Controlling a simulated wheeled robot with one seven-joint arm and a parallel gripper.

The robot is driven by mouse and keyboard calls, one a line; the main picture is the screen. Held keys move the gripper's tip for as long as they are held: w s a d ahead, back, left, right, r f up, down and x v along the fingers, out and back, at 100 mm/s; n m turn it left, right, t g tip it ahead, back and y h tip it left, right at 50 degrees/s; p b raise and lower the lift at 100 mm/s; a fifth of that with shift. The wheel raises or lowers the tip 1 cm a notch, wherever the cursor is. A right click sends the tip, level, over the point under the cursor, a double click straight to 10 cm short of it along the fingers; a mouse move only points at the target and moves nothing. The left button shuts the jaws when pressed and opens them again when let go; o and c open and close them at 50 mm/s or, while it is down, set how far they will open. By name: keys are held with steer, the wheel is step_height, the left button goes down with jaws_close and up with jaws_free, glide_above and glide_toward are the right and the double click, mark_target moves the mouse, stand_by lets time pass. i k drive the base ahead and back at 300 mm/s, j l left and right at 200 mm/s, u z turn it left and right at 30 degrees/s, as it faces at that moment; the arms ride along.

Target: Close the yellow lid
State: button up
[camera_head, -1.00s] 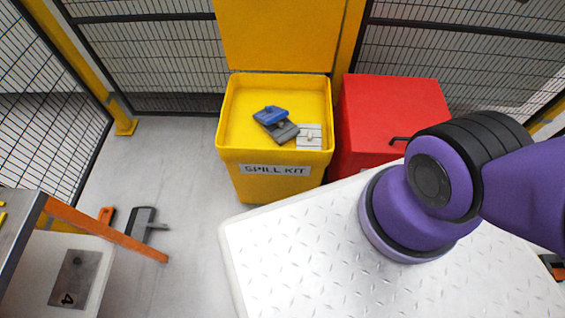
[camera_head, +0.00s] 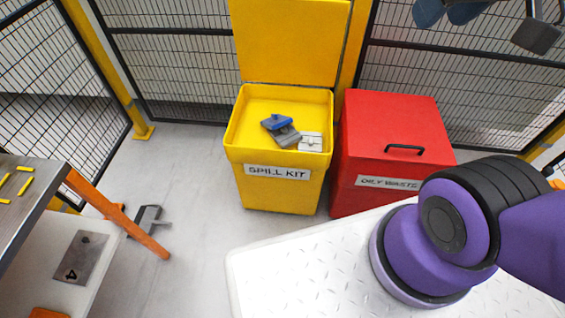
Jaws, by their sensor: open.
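The yellow bin (camera_head: 277,189) labelled SPILL KIT stands on the floor beyond the white deck, near the mesh fence. Its yellow lid (camera_head: 290,40) is open and stands up behind the bin, with its top edge cut off by the frame. Inside the bin lie a blue item (camera_head: 276,122), a grey item and a pale grey item.
A red OILY WASTE bin (camera_head: 392,128) with a black handle stands close at the yellow bin's right, shut. A metal-topped bench (camera_head: 30,195) with an orange leg is at the left. Grey floor (camera_head: 190,180) lies clear left of the yellow bin. Dark and blue-grey objects hang at the upper right.

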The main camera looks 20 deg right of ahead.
mark_target(293, 41)
steer(key=i+j+z, duration=0.1)
steer(key=i+j, duration=0.5)
steer(key=i+j+z, duration=0.1)
steer(key=i+j, duration=0.45)
steer(key=j, duration=0.25)
